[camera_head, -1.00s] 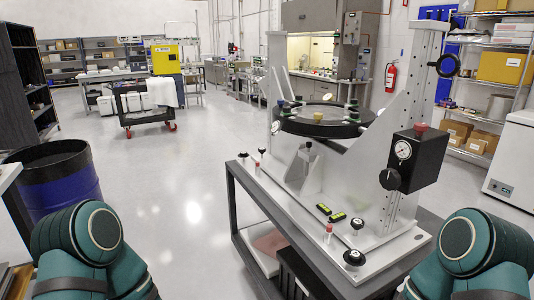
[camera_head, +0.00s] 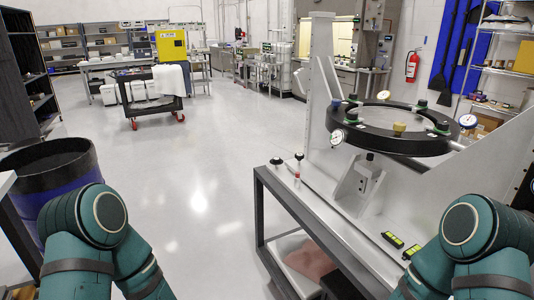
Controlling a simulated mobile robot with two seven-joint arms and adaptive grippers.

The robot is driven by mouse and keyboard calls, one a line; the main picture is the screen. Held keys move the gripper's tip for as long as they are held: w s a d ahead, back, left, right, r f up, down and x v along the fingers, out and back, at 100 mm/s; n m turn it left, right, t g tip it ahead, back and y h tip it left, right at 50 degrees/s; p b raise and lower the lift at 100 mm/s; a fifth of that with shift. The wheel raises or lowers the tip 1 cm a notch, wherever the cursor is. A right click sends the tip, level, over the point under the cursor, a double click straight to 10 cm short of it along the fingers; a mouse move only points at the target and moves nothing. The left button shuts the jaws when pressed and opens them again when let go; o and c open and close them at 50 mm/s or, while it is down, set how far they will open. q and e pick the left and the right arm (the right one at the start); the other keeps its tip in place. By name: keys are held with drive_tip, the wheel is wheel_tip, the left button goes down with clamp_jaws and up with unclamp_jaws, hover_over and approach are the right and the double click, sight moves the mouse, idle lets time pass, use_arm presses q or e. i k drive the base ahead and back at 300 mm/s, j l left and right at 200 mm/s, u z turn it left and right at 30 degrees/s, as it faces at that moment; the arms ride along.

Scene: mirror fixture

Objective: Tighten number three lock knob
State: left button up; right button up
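The white mirror fixture (camera_head: 320,90) stands on a dark-framed table to the right. No number shows on any knob, so I cannot tell which is number three. Only my teal arm links show at the lower left and lower right; both grippers are out of view.
The table's dark frame (camera_head: 262,215) has a lower shelf holding a pinkish item (camera_head: 315,262). Two yellow-black items (camera_head: 392,239) lie on the base. A dark blue drum (camera_head: 70,185) stands at left. A wheeled cart (camera_head: 150,106) is farther back. The floor between is clear.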

sight(276, 161)
drive_tip(key=i+j, duration=1.5)
drive_tip(key=j, duration=0.2)
drive_tip(key=i+z, duration=0.1)
drive_tip(key=z, duration=0.3)
drive_tip(key=j+z, duration=0.15)
drive_tip(key=z, duration=0.3)
drive_tip(key=i+j+z, duration=0.1)
drive_tip(key=z, duration=0.3)
